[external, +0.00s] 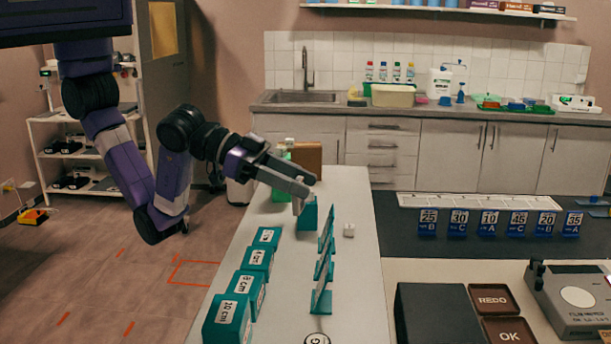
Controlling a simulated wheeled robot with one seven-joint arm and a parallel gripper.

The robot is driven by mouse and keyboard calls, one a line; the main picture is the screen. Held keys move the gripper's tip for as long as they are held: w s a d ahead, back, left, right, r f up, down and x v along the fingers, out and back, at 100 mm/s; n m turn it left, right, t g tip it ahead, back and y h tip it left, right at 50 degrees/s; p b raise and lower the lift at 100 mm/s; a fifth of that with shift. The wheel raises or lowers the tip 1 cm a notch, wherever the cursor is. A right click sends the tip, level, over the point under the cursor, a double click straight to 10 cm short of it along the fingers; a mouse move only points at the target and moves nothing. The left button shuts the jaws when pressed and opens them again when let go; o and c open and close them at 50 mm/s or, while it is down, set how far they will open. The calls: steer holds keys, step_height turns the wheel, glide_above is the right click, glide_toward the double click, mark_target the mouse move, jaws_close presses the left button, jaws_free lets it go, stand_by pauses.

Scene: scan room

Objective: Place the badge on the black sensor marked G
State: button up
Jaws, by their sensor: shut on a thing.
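My gripper (307,187) is above the white bench, pointing right and slightly down. It is shut on a small pale grey piece (298,206), which hangs at the fingertips. The piece looks like the badge, but it is too small to be sure. A teal block (309,217) stands just behind and below it. A round black-and-white mark with a G (317,339) shows at the bottom edge of the picture, on the near part of the bench. It is partly cut off, so the rest of the sensor is hidden. My gripper is well beyond it, apart from it.
Several labelled teal boxes (243,284) line the bench's left side. Upright teal plates (322,292) stand between them and the bench's right edge. A row of blue numbered cards (489,223) stands on the dark mat at right.

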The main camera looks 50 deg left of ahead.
steer(key=s+d+m+g, duration=0.25)
steer(key=s+d, duration=0.25)
steer(key=d, duration=0.7)
steer(key=h, duration=0.1)
glide_above(317, 341)
step_height(317, 341, down, 16)
steer(key=r, duration=0.1)
steer(key=shift+g, duration=0.35)
steer(key=shift+f, duration=2.55)
steer(key=shift+f, duration=0.2)
steer(key=o, duration=1.3)
steer(key=shift+o, duration=0.2)
steer(key=shift+r, duration=0.2)
